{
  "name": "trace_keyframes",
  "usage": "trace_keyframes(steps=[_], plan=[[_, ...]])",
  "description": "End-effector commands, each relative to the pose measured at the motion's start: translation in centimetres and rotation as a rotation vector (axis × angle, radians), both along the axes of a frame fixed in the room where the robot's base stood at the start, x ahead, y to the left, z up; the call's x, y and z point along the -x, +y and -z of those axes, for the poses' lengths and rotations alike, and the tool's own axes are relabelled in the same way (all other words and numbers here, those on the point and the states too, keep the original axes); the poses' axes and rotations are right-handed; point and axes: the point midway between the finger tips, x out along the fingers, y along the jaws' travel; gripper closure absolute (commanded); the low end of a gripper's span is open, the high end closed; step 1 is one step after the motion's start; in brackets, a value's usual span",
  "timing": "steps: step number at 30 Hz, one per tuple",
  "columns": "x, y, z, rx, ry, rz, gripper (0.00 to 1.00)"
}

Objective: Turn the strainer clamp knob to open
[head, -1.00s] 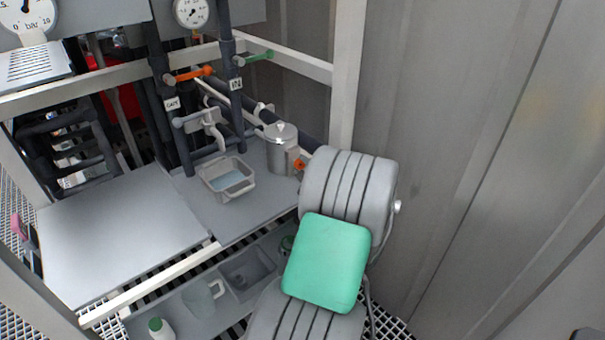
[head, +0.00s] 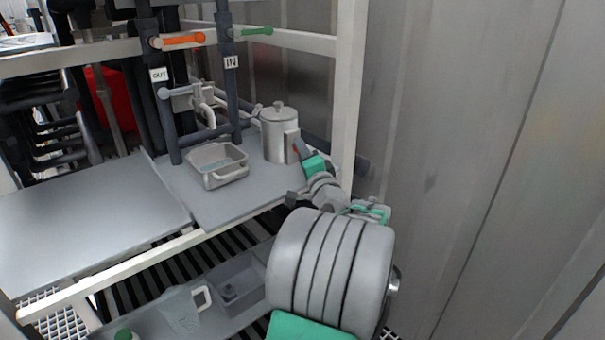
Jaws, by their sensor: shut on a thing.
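The strainer (head: 277,135) is an upright metal cylinder with a small lid knob on top, standing at the right end of the grey shelf. Its orange clamp knob (head: 295,149) is on its right side, and only a sliver of it shows. My gripper (head: 299,147) reaches in from the lower right, with its fingertips at the clamp knob. It is shut on the knob. My fingers hide most of the knob, so how far it is turned cannot be told.
A grey tub (head: 218,176) stands left of the strainer. Pipes marked OUT and IN carry an orange lever (head: 183,40) and a green lever (head: 257,31). A white post (head: 350,90) and metal wall (head: 450,150) stand close on the right. A jug (head: 180,308) sits below.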

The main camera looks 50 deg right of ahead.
Motion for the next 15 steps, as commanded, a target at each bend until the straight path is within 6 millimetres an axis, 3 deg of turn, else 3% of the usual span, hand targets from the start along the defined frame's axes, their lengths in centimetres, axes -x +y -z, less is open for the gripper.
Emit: trace_keyframes(steps=[1, 15], plan=[[0.02, -0.02, 1.33, 0.041, 0.008, 0.001, 1.0], [0.02, -0.1, 0.78, 0.325, 0.074, -0.001, 1.0]])
